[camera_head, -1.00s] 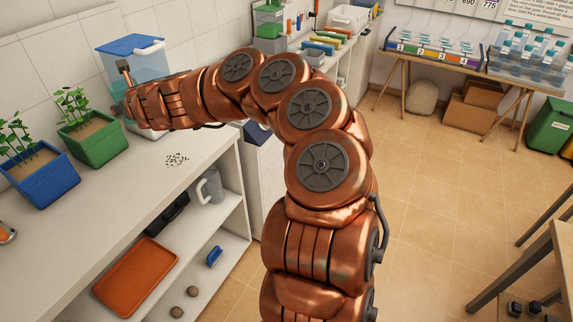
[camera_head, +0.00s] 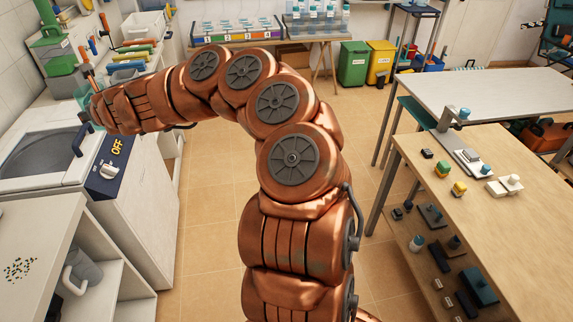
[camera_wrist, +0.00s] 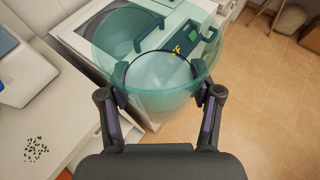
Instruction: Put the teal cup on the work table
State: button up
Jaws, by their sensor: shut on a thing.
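The teal cup (camera_wrist: 150,98) is see-through and fills the upper middle of the wrist view. My gripper (camera_wrist: 164,80) is shut on it, one finger on each side of its wall. In the head view my copper arm reaches to the left, hiding most of the gripper and cup. A wooden table (camera_head: 520,225) with small things on its top stands at the right, and a pale-topped table (camera_head: 490,92) stands behind it. I cannot tell which of the two is the work table.
A top-lid washer-like machine (camera_head: 45,155) with an OFF panel is at the left, beside a white shelf unit (camera_head: 40,225) holding a grey jug (camera_head: 85,268). Green (camera_head: 354,65) and yellow (camera_head: 381,62) bins stand at the back. The tiled floor (camera_head: 215,215) between is clear.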

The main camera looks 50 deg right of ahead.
aim_at(543, 266)
jog(key=z, duration=1.2)
jog(key=i, duration=0.5)
jog(key=z, duration=1.8)
